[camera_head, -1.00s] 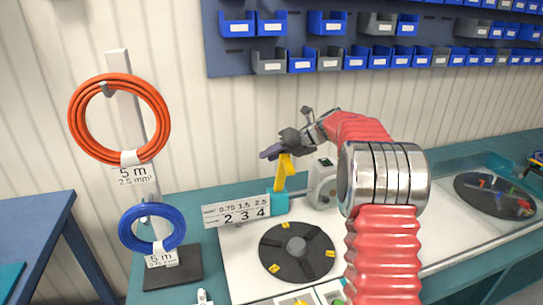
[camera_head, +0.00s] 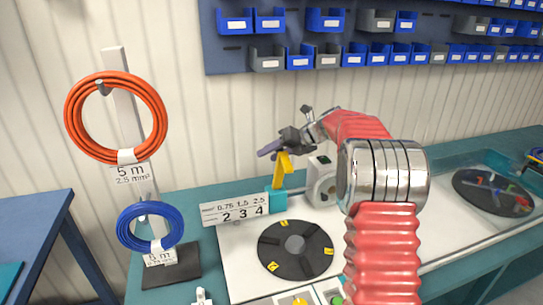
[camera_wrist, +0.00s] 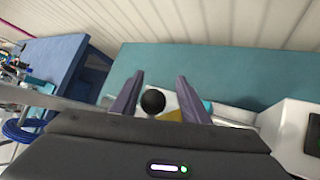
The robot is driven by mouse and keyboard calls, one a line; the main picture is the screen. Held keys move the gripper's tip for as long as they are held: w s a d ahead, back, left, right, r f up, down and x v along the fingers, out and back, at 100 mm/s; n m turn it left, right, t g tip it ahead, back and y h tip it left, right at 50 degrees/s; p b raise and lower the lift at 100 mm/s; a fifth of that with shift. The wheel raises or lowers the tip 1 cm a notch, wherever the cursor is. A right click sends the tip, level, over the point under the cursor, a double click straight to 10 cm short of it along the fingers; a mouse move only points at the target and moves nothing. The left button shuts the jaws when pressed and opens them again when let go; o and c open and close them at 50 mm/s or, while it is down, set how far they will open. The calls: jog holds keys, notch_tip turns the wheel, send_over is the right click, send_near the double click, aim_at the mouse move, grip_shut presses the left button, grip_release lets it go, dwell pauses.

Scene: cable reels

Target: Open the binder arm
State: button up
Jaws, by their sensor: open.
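The binder arm (camera_head: 283,172) is a yellow lever standing steeply up from a teal block (camera_head: 277,202) behind the number plate. My gripper (camera_head: 268,150) is at the top of the lever, with its dark purple fingers pointing left. In the wrist view, my gripper (camera_wrist: 160,80) is open. A round black knob (camera_wrist: 152,102) and part of the yellow binder arm (camera_wrist: 172,115) show between its two fingers, with gaps at the sides. Whether a finger touches the lever cannot be told. The gripper body hides the lower part of the lever in the wrist view.
A black turntable disc (camera_head: 295,249) lies in front of the lever. A number plate (camera_head: 235,210) stands to the left and a pale grey device (camera_head: 322,182) to the right. Orange (camera_head: 115,117) and blue (camera_head: 150,226) cable coils hang on a post at left.

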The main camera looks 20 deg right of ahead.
jog(key=v, duration=1.3)
jog(key=shift+s+d+f, duration=0.15)
jog(key=shift+c, duration=0.2)
jog(key=shift+s+a, duration=0.2)
jog(key=shift+a, duration=0.1)
jog(key=shift+c, duration=1.4)
jog(key=s+a+n, duration=0.2)
jog(key=a, duration=0.1)
jog(key=s+a+r+n+g+h, duration=0.1)
jog(key=s+a+n, duration=0.1)
jog(key=s+n, duration=0.1)
jog(key=s+a+r+n, duration=0.1)
jog(key=s+a+n, duration=0.2)
jog(key=shift+s+a+h, duration=0.25)
jog(key=shift+a+h, duration=0.05)
jog(key=shift+a, duration=0.05)
grip_shut()
jog(key=s+a+f+n+h, duration=0.2)
jog(key=s+a+f+n, duration=0.1)
jog(key=s+n, duration=0.6)
jog(key=s+a+f+n+h, duration=0.1)
jog(key=s+a+f+n, duration=0.2)
jog(key=s+n, duration=0.6)
jog(key=s+a+f+n+h, duration=0.2)
jog(key=s+a+f+n, duration=0.1)
jog(key=s+n, duration=0.6)
jog(key=s, duration=0.3)
jog(key=shift+s+n+g+h, duration=0.3)
jog(key=shift+s+g, duration=0.1)
